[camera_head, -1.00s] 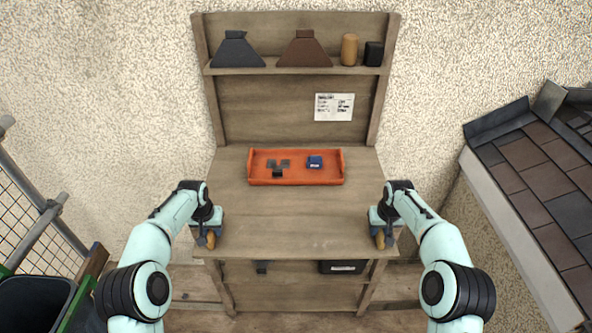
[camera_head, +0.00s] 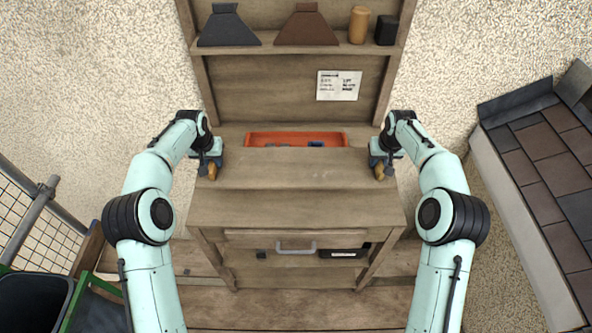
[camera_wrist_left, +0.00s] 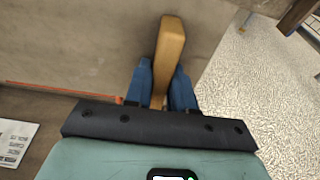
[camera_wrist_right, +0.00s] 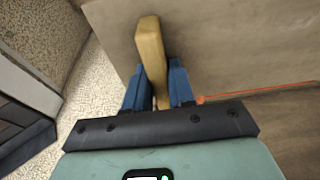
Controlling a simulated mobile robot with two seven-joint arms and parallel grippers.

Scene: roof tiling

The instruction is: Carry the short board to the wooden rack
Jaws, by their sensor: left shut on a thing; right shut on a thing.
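A wide brown board (camera_head: 290,170) spans between my two grippers, level, above the workbench. My left gripper (camera_head: 208,168) is shut on the wooden handle at its left end; that handle (camera_wrist_left: 170,45) stands between the blue fingers in the left wrist view. My right gripper (camera_head: 380,168) is shut on the handle at its right end, and this handle (camera_wrist_right: 150,50) shows in the right wrist view. The board hides part of the bench top. I cannot make out for certain a wooden rack separate from the bench with its shelf.
An orange tray (camera_head: 260,139) sits behind the board, partly hidden. A tiled roof slope (camera_head: 560,165) stands right. A dark bin (camera_head: 35,300) and mesh fence stand left.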

